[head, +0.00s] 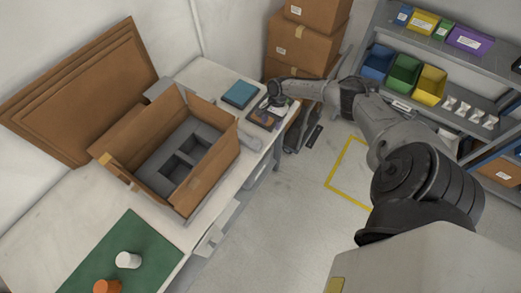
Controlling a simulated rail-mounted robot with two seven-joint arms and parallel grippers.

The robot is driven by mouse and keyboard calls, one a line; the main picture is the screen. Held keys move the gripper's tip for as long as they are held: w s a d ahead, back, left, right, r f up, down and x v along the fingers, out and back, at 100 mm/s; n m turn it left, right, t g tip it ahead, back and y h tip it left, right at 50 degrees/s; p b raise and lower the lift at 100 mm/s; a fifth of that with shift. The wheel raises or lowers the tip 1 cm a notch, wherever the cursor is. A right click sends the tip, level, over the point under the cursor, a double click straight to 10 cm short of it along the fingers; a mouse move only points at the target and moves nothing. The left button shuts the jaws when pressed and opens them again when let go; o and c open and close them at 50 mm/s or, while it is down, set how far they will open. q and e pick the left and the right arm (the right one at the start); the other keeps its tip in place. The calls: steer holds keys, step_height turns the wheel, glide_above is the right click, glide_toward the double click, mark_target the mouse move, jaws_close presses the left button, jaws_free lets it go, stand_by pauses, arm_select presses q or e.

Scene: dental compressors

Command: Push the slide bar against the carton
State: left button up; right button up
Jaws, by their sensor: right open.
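The open brown carton (218,167) stands on the white bench, with grey foam with cut-outs inside it. A grey block-like part (164,88) shows behind the carton's far edge, and a pale grey bracket-like part (211,240) sits at the bench's front edge. I cannot tell for sure which of them is the slide bar. My right gripper (275,103) is at the far end of the bench, over a small dark tray (257,122), apart from the carton. It is open; its fingers are small and hard to make out. My left gripper is out of view.
A green mat (90,257) with a white cylinder (128,260) and an orange one (107,286) lies at the near end. A blue box (240,94) is near the tray. Cartons (303,46) stand behind; a bin shelf (440,60) is at right. Cardboard sheets (85,90) lean left.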

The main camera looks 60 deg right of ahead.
mark_target(256, 140)
steer(key=shift+w+d+b, duration=0.3)
steer(key=shift+d+b, duration=0.25)
steer(key=shift+d, duration=0.35)
steer(key=shift+r+t, duration=0.15)
steer(key=shift+t, duration=0.15)
steer(key=shift+a+r+y, duration=0.1)
steer(key=shift+a+y, duration=0.1)
steer(key=shift+y, duration=0.1)
steer(key=a+p, duration=0.1)
steer(key=a, duration=0.2)
steer(key=w+a+p, duration=0.1)
steer(key=a, duration=0.3)
steer(key=a+p, duration=0.1)
steer(key=a, duration=0.3)
steer(key=shift+w+a, duration=0.2)
steer(key=shift+w, duration=0.1)
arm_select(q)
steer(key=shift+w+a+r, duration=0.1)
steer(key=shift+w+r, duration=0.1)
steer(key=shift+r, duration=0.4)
arm_select(e)
steer(key=shift+a+f, duration=0.15)
steer(key=shift+f, duration=0.5)
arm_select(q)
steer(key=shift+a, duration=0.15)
arm_select(e)
jaws_close()
